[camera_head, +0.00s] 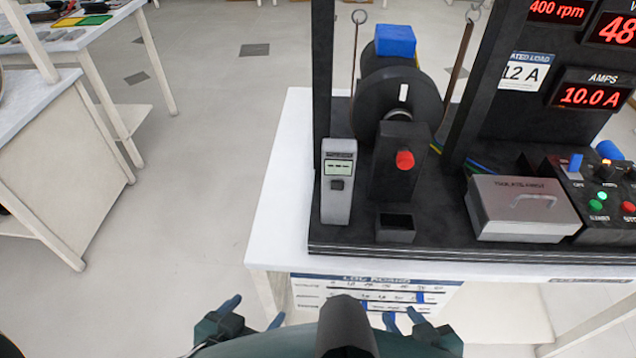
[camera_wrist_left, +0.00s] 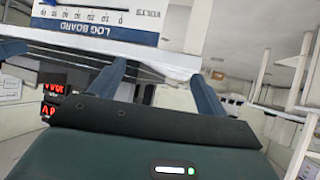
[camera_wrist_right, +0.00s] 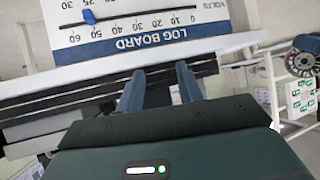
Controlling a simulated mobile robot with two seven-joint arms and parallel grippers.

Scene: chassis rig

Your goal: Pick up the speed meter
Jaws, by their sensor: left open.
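The speed meter (camera_head: 338,190) is a light grey handheld device with a small green display. It stands upright at the left front of the black rig base, left of the dark post with the red knob. My left gripper (camera_head: 254,312) is open and empty, low in front of the table, below and left of the meter. My right gripper (camera_head: 402,318) is empty with its fingers apart, in front of the log board, below and right of the meter. Both wrist views show the empty fingers of the left (camera_wrist_left: 155,90) and right (camera_wrist_right: 162,90) grippers.
The black base (camera_head: 400,245) also carries a dark wheel (camera_head: 375,95), a small dark open box (camera_head: 395,228), a grey lidded box (camera_head: 522,208) and a control panel (camera_head: 605,195). The log board (camera_head: 345,290) hangs below the table edge. White tabletop (camera_head: 285,215) is bare left of the meter.

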